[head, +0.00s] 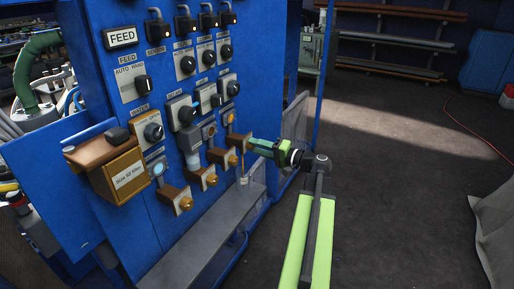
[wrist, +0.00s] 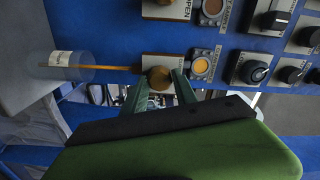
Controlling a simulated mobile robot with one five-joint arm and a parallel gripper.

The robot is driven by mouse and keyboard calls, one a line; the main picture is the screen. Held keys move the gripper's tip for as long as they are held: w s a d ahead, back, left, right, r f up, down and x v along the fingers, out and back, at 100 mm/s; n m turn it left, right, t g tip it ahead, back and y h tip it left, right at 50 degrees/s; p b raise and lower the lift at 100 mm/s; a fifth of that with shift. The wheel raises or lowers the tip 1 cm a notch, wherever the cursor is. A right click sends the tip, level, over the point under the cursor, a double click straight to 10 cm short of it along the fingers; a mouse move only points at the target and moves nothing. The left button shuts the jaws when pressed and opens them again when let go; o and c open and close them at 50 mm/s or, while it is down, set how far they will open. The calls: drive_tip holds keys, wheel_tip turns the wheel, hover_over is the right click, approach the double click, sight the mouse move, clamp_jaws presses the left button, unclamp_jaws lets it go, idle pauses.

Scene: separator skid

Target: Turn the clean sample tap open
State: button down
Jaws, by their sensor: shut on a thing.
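My gripper (head: 251,143) reaches the blue panel from the right and is shut on the rightmost brass sample tap (head: 240,139). In the wrist view my green fingers (wrist: 161,88) stand on either side of the round brass tap knob (wrist: 158,77). A thin amber stream runs from this tap into a clear labelled bottle (wrist: 72,66). The bottle also shows below the tap in the head view (head: 244,181). An amber lamp (wrist: 202,65) is lit beside the tap. I cannot read which tap is labelled clean.
Several other brass taps (head: 208,180) stick out in a row to the left. Black selector knobs (head: 153,131) cover the panel above. A brown box (head: 118,176) juts out at left. A grey ledge (head: 195,245) runs below. The floor at right is open.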

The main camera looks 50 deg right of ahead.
drive_tip(key=shift+m, duration=6.6)
drive_tip(key=c, duration=1)
unclamp_jaws()
drive_tip(key=shift+o, duration=0.2)
